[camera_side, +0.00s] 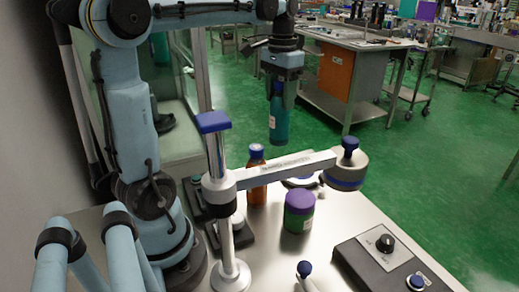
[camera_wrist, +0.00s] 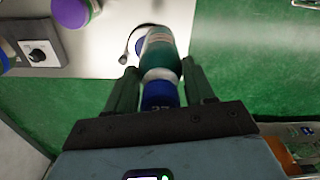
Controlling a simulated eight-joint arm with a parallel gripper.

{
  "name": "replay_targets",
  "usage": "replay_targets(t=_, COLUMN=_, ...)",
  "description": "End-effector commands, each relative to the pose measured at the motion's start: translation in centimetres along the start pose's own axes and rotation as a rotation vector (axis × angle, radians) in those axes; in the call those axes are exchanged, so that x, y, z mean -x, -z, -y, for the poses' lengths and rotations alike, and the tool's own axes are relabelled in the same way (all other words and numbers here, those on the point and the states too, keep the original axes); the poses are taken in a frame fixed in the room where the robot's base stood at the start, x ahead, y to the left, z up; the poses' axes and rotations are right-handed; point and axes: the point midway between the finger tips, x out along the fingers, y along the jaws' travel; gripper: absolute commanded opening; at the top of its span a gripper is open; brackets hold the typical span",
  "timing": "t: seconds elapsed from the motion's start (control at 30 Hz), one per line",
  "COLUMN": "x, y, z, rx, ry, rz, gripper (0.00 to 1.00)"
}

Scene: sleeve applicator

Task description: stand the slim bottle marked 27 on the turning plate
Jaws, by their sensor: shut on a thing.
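My gripper (camera_side: 281,92) is shut on a teal slim bottle (camera_side: 279,122), which hangs roughly upright, well above the table level. In the wrist view the bottle (camera_wrist: 159,52) is between the two fingers (camera_wrist: 160,72), its blue cap (camera_wrist: 160,96) toward my palm. The held bottle is higher than this arm and apart from the plate.
A control box (camera_side: 385,250) with a knob is at the front right. Free air surrounds the held bottle.

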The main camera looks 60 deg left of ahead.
Motion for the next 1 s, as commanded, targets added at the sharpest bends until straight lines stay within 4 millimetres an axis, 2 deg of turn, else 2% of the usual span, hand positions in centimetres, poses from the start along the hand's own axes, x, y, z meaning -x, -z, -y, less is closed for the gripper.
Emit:
replay_targets(t=0.03, x=0.1, y=1.3, z=-0.9, rx=-0.006, ry=0.0, rz=0.0, gripper=0.0)
replay_targets(t=0.1, x=0.1, y=2.7, z=-1.8, rx=-0.005, ry=0.0, rz=0.0, gripper=0.0)
replay_targets(t=0.3, x=-0.1, y=4.9, z=-3.7, rx=-0.001, ry=0.0, rz=0.0, gripper=0.0)
replay_targets(t=0.8, x=-2.2, y=5.3, z=-4.0, rx=0.001, ry=0.0, rz=0.0, gripper=0.0)
replay_targets(t=1.0, x=-2.3, y=5.3, z=-4.0, rx=0.001, ry=0.0, rz=0.0, gripper=0.0)
